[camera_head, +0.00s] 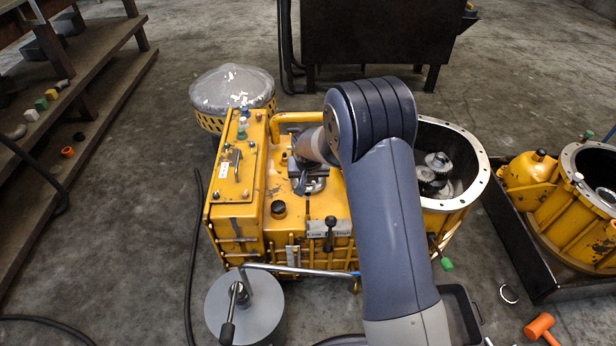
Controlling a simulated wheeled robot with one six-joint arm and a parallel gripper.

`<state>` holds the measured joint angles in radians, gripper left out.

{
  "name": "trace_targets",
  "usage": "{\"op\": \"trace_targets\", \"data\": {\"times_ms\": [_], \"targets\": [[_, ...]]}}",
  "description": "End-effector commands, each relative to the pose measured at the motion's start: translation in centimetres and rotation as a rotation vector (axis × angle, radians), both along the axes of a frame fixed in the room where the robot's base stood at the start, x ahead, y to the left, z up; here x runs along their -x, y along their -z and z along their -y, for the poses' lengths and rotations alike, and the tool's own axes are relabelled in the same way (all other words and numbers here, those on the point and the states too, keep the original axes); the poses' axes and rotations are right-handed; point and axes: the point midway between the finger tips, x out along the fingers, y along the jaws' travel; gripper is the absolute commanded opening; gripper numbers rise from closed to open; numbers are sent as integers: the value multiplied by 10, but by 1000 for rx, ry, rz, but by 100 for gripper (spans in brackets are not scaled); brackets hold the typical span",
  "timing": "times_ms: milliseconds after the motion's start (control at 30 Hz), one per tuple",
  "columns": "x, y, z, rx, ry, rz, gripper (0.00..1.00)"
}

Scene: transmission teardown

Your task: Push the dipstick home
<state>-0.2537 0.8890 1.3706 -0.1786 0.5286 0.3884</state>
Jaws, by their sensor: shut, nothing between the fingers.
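The yellow transmission housing (335,205) stands in the middle of the camera_head view. My gripper (306,186) is over its top, just left of my blue-grey forearm. It is shut and seems to hold nothing. A small dark upright part (308,207) shows just below the fingertips; I cannot tell whether it is the dipstick or whether the fingers touch it. Other parts on the housing are a black round cap (278,208), a lever with a black knob (330,222) and a green-tipped handle (445,263) at the right. My arm hides part of the housing top.
The open bell end with gears (436,170) is right of my arm. A round grey plate with a lever (242,305) stands in front. A second yellow casing (565,215) sits in a dark tray at right. An orange mallet (540,327) lies on the floor.

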Motion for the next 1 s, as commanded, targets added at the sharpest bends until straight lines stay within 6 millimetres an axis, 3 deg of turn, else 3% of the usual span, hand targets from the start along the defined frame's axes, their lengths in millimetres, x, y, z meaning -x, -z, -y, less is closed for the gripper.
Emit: {"op": "trace_targets", "data": {"times_ms": [33, 533, 1000], "targets": [[0, 13, 0, 0, 0, -2, 0], [0, 102, 0, 0, 0, -2, 0], [1, 111, 0, 0, 0, -4, 0]]}}
